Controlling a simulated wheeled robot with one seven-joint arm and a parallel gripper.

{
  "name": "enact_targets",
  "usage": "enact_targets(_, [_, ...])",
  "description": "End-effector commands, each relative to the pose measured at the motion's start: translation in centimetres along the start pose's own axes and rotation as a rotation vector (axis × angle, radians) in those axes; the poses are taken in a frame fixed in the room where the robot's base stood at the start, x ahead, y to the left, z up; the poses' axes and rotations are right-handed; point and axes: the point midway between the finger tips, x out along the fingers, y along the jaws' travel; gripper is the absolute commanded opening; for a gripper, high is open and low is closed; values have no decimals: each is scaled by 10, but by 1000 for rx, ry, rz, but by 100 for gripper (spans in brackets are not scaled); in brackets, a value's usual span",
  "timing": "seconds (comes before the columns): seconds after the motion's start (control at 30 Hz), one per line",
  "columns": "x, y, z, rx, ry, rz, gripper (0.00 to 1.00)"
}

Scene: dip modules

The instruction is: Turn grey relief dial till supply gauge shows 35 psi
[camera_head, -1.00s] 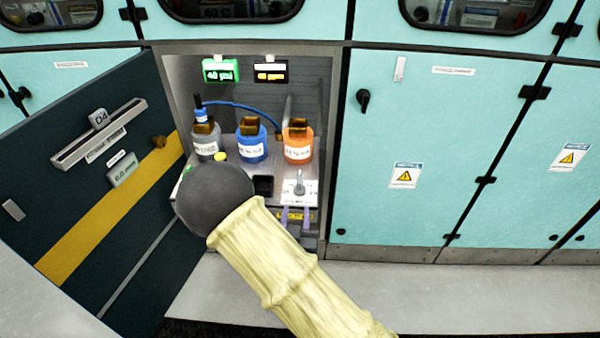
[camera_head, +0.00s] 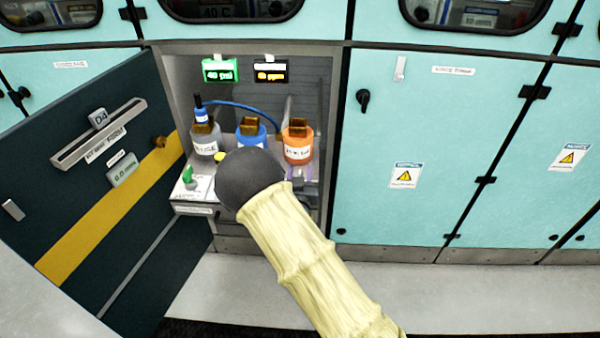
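In the head view a green gauge display (camera_head: 220,70) on the recess back wall seems to read 40 psi. An orange-lit display (camera_head: 270,71) hangs to its right; its number is too blurred to read. I cannot tell from labels which one is the supply gauge. The dark rounded end of my arm (camera_head: 250,178) covers the middle and right front of the panel inside the recess. No grey dial can be made out; the covered part of the panel is hidden. My gripper fingers are hidden behind the arm.
Grey (camera_head: 206,140), blue (camera_head: 249,133) and orange (camera_head: 298,145) labelled containers stand on the panel. A green knob (camera_head: 189,174) sits at the panel's front left. A dark door (camera_head: 75,230) stands open at left. Closed teal cabinets (camera_head: 430,130) fill the right.

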Motion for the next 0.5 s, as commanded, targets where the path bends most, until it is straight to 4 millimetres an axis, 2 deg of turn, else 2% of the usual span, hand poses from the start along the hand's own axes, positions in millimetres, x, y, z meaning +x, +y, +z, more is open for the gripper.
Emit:
enact_targets(0.27, [2, 0, 0, 0, 0, 0, 36])
enact_targets(0.43, [1, 0, 0, 0, 0, 0, 3])
enact_targets(0.5, [1, 0, 0, 1, 0, 0, 0])
